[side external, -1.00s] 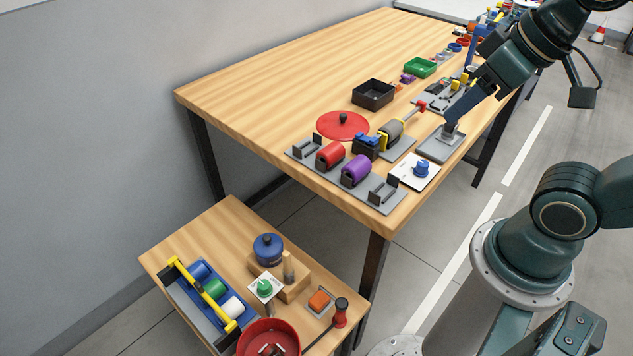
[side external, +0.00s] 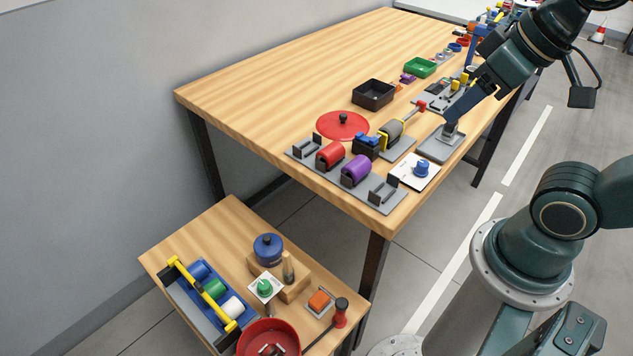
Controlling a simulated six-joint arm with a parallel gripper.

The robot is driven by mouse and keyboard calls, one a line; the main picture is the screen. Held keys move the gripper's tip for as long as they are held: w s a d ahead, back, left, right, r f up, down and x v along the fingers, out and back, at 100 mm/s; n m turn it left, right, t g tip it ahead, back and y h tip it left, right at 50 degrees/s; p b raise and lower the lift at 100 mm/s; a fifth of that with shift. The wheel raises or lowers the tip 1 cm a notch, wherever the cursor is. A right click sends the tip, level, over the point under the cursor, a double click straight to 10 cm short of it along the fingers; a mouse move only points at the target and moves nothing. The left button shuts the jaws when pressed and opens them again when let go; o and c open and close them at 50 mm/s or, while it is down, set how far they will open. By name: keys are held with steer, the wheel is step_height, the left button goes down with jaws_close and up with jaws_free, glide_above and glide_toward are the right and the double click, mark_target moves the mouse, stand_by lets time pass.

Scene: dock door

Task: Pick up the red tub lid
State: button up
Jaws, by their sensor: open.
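The red tub lid (side external: 325,127) is a flat red disc with a dark knob in its middle. It lies on the near part of the wooden table (side external: 290,75), behind the red and purple rollers. My gripper (side external: 484,88) is at the upper right, at the end of my dark arm and well to the right of the lid. It is next to the top of a blue upright piece (side external: 463,107) on a grey plate. Its fingers are small and hard to make out; I cannot tell whether they touch the blue piece. No lid is in it.
The table's left side is clear. A lower table holds a red tub (side external: 268,332) and a blue pot (side external: 268,248).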

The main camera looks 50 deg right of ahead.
steer(key=shift+c, duration=0.4)
stand_by(0.4)
steer(key=w+d+r+n+g, duration=0.1)
steer(key=w+d+n, duration=0.25)
steer(key=w, duration=0.65)
steer(key=w+d+r+n+g, duration=0.2)
steer(key=w+n, duration=0.3)
steer(key=w, duration=0.5)
steer(key=w+d+f+n+g+y, duration=0.1)
steer(key=w+d+f+n+g, duration=0.1)
steer(key=w+d+f+n, duration=0.5)
steer(key=w+d+f, duration=0.6)
steer(key=w+f, duration=0.1)
steer(key=shift+w, duration=0.1)
glide_above(343, 120)
steer(key=d, duration=0.2)
steer(key=shift+w+a+f, duration=0.1)
steer(key=shift+w+f, duration=0.1)
steer(key=shift+f, duration=1.95)
steer(key=shift+w+f, duration=0.2)
steer(key=shift+f, duration=1.95)
